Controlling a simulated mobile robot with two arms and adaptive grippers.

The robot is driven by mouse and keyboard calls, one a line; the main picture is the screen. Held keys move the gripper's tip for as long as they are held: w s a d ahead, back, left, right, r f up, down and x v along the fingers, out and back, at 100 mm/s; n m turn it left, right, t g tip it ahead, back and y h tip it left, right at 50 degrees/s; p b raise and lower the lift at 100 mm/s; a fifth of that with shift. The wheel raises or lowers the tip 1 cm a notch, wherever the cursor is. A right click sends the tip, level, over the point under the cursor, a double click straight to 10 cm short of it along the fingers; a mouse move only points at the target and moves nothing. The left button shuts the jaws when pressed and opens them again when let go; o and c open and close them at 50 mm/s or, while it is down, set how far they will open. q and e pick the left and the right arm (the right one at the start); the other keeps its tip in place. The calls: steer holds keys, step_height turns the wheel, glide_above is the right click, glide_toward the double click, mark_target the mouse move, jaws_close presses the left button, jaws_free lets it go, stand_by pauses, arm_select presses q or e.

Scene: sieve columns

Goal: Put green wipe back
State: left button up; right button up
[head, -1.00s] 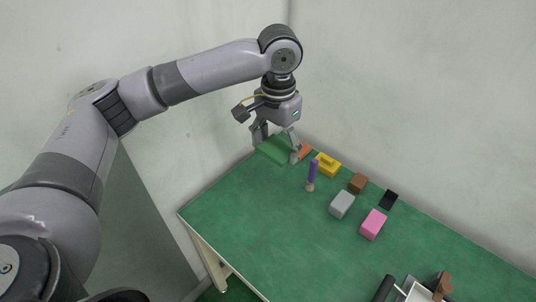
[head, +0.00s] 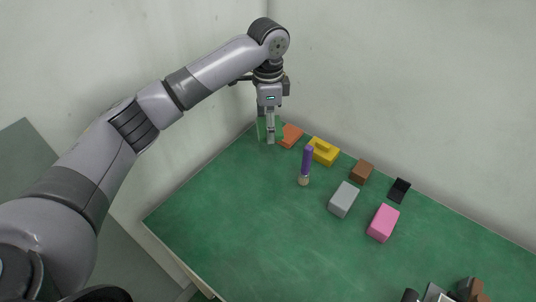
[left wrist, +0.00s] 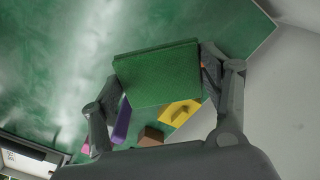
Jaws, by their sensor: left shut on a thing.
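The green wipe (head: 262,131) is a flat green block at the far left corner of the table in the head view. In the left wrist view the wipe (left wrist: 157,74) spans the space between my fingers. My left gripper (head: 268,139) is shut on it, pointing down, and the wipe looks turned on edge. Whether its lower edge touches the table is unclear, since green lies against green.
Brown (head: 361,171), black (head: 399,190), grey (head: 343,199) and pink (head: 383,223) blocks follow rightward. The front left of the green table (head: 230,220) is clear.

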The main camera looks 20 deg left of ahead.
mark_target(268, 161)
arm_select(q)
step_height(268, 161, down, 12)
steer(key=shift+f, duration=0.1)
stand_by(0.4)
steer(key=shift+f, duration=0.15)
steer(key=o, duration=1.1)
step_height(268, 161, up, 12)
steer(key=shift+r, duration=0.2)
